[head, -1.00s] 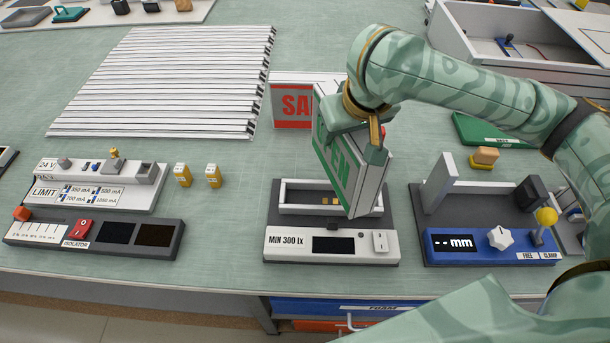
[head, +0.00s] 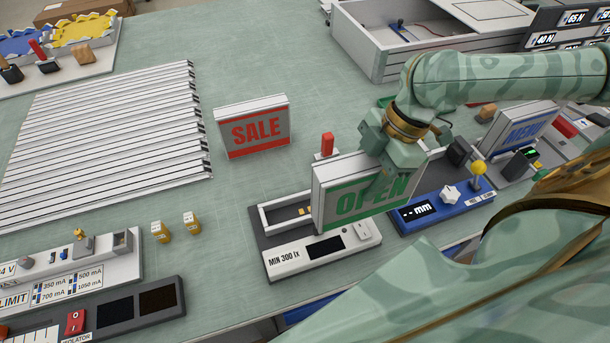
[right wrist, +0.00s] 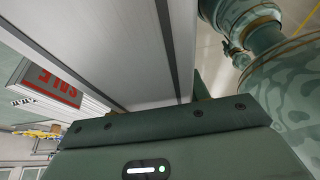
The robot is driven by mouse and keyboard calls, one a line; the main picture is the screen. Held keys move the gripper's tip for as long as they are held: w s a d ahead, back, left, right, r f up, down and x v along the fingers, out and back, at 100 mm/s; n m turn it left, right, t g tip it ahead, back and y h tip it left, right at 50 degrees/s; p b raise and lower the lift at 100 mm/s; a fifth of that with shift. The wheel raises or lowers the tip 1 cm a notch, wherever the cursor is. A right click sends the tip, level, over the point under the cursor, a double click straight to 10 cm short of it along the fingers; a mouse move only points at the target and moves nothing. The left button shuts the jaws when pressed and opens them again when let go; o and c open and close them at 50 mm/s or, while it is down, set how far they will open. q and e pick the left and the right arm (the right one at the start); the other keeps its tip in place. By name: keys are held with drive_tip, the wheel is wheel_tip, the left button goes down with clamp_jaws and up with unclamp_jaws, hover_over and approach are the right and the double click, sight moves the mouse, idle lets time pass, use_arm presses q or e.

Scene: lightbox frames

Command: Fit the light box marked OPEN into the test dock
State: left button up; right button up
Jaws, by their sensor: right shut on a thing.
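The light box marked OPEN (head: 345,212) has a pale frame and green lettering on its front. My right gripper (head: 388,170) is shut on it from above and behind. The box is upright and roughly faces the head camera. It overlaps the right half of the test dock (head: 282,262), the grey base with a white-walled bay and a MIN 300 lx panel. The bay's left part shows empty. The box hides the right part, and I cannot tell whether its underside touches the dock. In the right wrist view the held box (right wrist: 115,45) fills the upper middle. My left gripper is out of view.
A SALE light box (head: 256,128) stands behind the dock. A blue-fronted measuring station (head: 440,208) is close on the right, with a MENU light box (head: 520,130) beyond it. Two small yellow parts (head: 176,226) lie left of the dock. White rails lie further left.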

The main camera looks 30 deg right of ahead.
drive_tip(key=w+a+f+b, duration=0.4)
drive_tip(key=w+a+f, duration=0.1)
drive_tip(key=w+f, duration=0.7)
drive_tip(key=shift+f+b, duration=0.35)
drive_tip(key=o, duration=1.4)
drive_tip(key=p+v, duration=0.4)
drive_tip(key=v, duration=0.8)
